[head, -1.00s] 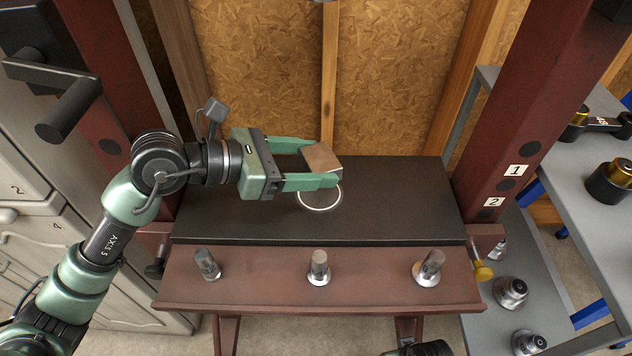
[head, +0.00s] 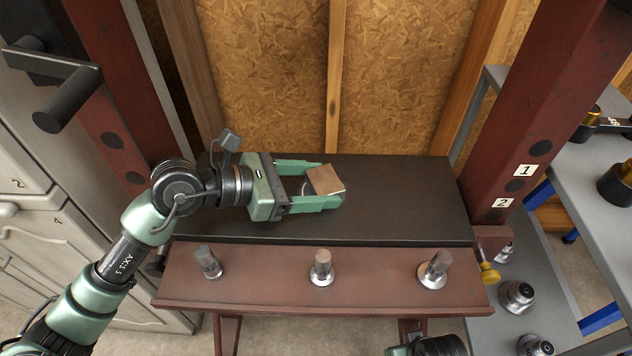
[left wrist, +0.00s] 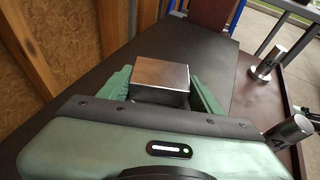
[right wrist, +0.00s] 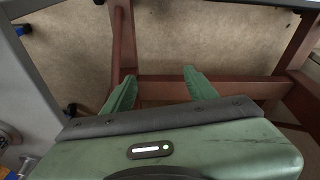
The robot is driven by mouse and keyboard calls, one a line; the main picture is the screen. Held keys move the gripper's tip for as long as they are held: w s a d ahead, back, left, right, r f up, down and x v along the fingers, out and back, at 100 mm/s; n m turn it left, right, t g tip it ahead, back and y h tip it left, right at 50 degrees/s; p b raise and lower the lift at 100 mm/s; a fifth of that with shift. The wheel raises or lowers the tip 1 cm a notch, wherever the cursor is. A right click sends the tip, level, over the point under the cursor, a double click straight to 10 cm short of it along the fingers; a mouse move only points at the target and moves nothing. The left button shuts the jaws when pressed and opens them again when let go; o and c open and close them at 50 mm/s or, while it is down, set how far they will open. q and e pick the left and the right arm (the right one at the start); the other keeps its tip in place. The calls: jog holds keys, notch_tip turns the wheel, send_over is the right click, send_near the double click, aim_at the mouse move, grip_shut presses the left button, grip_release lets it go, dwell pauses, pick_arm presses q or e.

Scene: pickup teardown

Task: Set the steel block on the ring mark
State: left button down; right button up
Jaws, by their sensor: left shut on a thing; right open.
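The steel block (head: 326,180), brownish on top in the head view, is held between the fingertips of my left gripper (head: 322,186). In the left wrist view the block (left wrist: 160,80) sits level between the green fingers, over the dark plate. I cannot tell whether its underside touches the plate. The ring mark is mostly hidden under the block and fingers; a small pale arc (head: 305,180) shows between the fingers. My right gripper (right wrist: 160,76) is open and empty, low in front of the bench, over the floor and red frame legs.
The black plate (head: 400,210) lies between two red posts and is otherwise clear. Several metal pins stand along the red front beam, one in the middle (head: 321,268). A grey shelf (head: 570,200) with metal parts stands at right. A wooden wall is behind.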

jog(key=shift+r, duration=0.15)
pick_arm(q)
jog(key=shift+c, duration=1.6)
grip_release()
pick_arm(e)
jog(key=shift+w+r, duration=0.1)
jog(key=shift+r, duration=0.1)
pick_arm(q)
jog(key=shift+r, duration=0.1)
jog(key=shift+s+a+r, duration=0.1)
jog(key=shift+a+r, duration=0.05)
jog(key=shift+a, duration=0.25)
jog(key=v, duration=1)
jog(key=shift+d, duration=0.1)
jog(key=shift+s+a+r, duration=0.2)
jog(key=shift+a+r, duration=0.05)
jog(key=shift+a, duration=0.25)
pick_arm(e)
jog(key=shift+r, duration=0.2)
